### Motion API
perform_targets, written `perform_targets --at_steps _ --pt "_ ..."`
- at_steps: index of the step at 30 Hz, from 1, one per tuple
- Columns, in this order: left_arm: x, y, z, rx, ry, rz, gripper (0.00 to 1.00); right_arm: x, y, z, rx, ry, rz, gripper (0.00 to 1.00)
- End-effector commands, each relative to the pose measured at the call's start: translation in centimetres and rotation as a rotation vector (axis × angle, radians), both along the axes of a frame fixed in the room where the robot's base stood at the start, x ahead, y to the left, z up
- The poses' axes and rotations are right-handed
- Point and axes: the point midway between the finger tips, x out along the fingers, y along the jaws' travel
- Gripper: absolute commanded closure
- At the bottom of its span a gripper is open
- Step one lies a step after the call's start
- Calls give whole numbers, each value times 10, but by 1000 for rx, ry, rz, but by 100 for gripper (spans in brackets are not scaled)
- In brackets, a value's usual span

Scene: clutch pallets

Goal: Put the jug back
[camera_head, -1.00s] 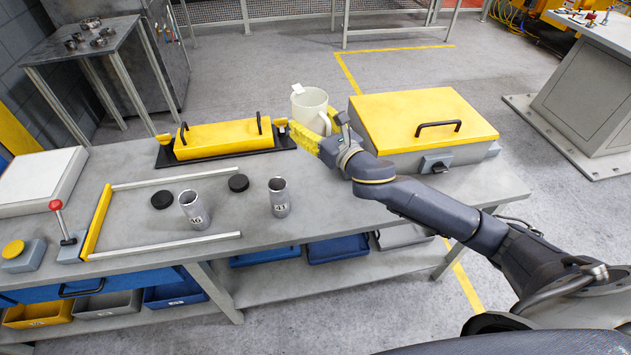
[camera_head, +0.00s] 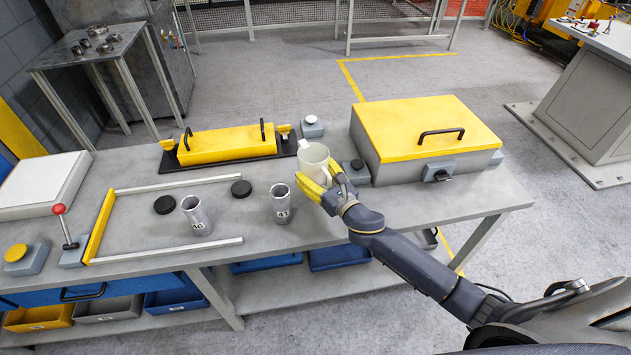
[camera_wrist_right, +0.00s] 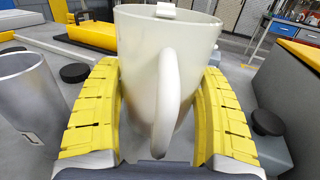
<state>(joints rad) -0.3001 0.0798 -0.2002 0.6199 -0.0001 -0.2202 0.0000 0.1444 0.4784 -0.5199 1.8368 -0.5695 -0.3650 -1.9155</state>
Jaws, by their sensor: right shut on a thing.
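The white jug (camera_head: 313,160) is upright over the right-middle part of the workbench, left of the big yellow-lidded box. My right gripper (camera_head: 321,181) is shut on it, coming from the near right. In the right wrist view the jug (camera_wrist_right: 143,75) sits between the two ridged yellow fingers, with its handle facing the wrist. I cannot tell whether the jug's base touches the bench; the fingers hide it. My left gripper is not in view.
Two metal cylinders (camera_head: 196,215) (camera_head: 281,203) and two black discs (camera_head: 164,204) (camera_head: 241,188) stand left of the jug. The yellow-lidded box (camera_head: 424,130) is close on the right. Small grey button units (camera_head: 312,127) (camera_head: 356,171) flank the jug behind and right.

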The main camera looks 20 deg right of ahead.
Motion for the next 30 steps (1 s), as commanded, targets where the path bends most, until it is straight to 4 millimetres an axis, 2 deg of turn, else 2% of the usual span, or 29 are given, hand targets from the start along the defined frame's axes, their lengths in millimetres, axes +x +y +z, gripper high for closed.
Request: perform_targets --at_steps 12,28,29,30 --pt "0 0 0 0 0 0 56 0 0 -35 1 0 -2 69" --pt "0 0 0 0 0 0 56 0 -1 -42 -1 0 -2 69" --pt "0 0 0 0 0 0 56 0 -1 -42 -1 1 -2 23" --pt "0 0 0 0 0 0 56 0 -1 -42 -1 1 -1 18"
